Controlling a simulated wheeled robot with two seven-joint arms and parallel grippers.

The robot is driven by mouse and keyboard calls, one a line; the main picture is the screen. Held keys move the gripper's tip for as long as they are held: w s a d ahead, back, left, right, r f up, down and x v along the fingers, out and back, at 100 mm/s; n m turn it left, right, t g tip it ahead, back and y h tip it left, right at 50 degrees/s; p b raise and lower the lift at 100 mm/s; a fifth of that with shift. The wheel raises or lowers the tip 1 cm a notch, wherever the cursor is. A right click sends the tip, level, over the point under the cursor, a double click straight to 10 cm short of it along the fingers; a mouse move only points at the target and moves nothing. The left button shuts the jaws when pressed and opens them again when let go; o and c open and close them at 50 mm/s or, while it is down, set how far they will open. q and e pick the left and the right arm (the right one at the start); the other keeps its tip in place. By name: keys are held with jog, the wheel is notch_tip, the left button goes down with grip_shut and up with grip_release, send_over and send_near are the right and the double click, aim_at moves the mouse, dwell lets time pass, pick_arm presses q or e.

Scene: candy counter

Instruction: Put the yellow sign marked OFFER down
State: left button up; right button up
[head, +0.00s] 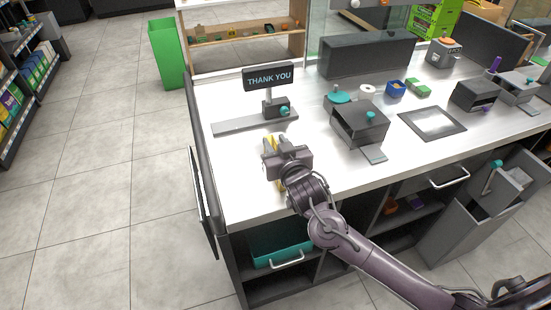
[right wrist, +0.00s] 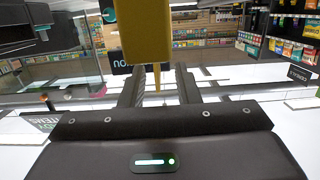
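The yellow sign (head: 281,185) is at the front left of the white counter, largely hidden behind my right gripper (head: 272,158). In the right wrist view the sign (right wrist: 145,35) shows as a yellow block at the top that narrows to a thin strip between the two dark fingers (right wrist: 160,88). A gap shows between the strip and each finger, so the right gripper looks open around the sign. The OFFER lettering is not visible. I cannot tell whether the sign's foot touches the counter. My left gripper is not in view.
A THANK YOU display (head: 268,77) stands behind the gripper, with a grey strip (head: 240,124) at its foot. A grey box (head: 360,122) and a dark-framed pad (head: 432,122) are to the right. The counter's front left (head: 245,190) is bare.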

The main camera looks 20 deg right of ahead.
aim_at(273, 138)
jog(key=shift+w+f, duration=0.15)
jog(key=shift+w, duration=0.6)
jog(key=shift+w+f, duration=0.1)
jog(key=shift+w, duration=0.65)
grip_shut()
